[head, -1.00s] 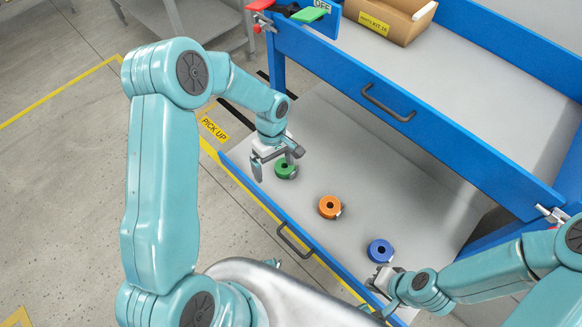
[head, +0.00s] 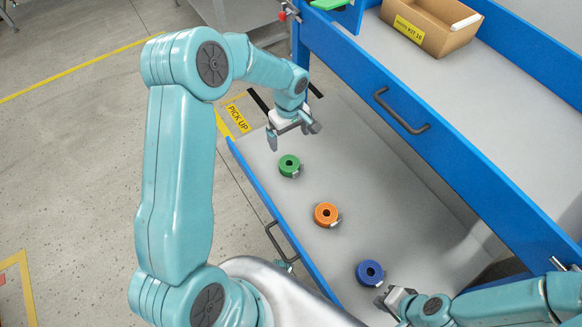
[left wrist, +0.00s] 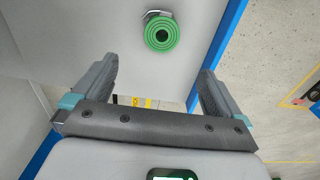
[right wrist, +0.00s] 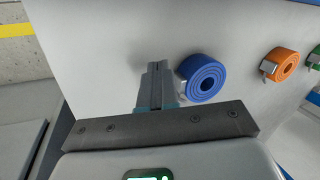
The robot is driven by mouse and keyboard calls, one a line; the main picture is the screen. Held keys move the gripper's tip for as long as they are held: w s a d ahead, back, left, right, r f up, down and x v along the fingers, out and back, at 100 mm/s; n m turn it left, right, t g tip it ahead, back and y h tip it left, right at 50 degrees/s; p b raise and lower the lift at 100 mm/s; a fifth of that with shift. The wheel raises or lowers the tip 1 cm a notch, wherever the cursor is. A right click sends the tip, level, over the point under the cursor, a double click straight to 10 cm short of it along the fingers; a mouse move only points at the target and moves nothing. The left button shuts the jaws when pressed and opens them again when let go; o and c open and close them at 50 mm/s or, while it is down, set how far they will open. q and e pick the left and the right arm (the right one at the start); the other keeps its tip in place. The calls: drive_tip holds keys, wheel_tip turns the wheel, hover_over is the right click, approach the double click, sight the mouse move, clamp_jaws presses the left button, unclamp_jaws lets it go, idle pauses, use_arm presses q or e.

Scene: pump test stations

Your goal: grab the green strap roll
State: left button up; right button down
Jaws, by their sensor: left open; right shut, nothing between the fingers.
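The green strap roll (head: 289,166) lies flat on the grey floor of the open blue drawer, nearest its far left end. In the left wrist view the green strap roll (left wrist: 161,33) shows beyond the fingertips, roughly centred between them. My left gripper (head: 293,134) is open and empty, above the drawer and a little beyond the roll, not touching it. My right gripper (head: 388,301) is shut and empty, beside the blue strap roll (head: 370,273). The right wrist view shows its closed fingers (right wrist: 156,75) just left of the blue roll (right wrist: 203,78).
An orange strap roll (head: 327,214) lies between the green and blue rolls. The blue drawer front (head: 252,194) with a dark handle forms a raised edge.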

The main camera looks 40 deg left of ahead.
use_arm(q)
hover_over(289, 163)
wheel_tip(289, 163, down, 8)
drive_tip(key=shift+w+a+f+b, duration=0.1)
drive_tip(key=shift+b, duration=0.25)
wheel_tip(289, 163, down, 6)
drive_tip(key=shift+f, duration=0.2)
drive_tip(key=c, duration=1.1)
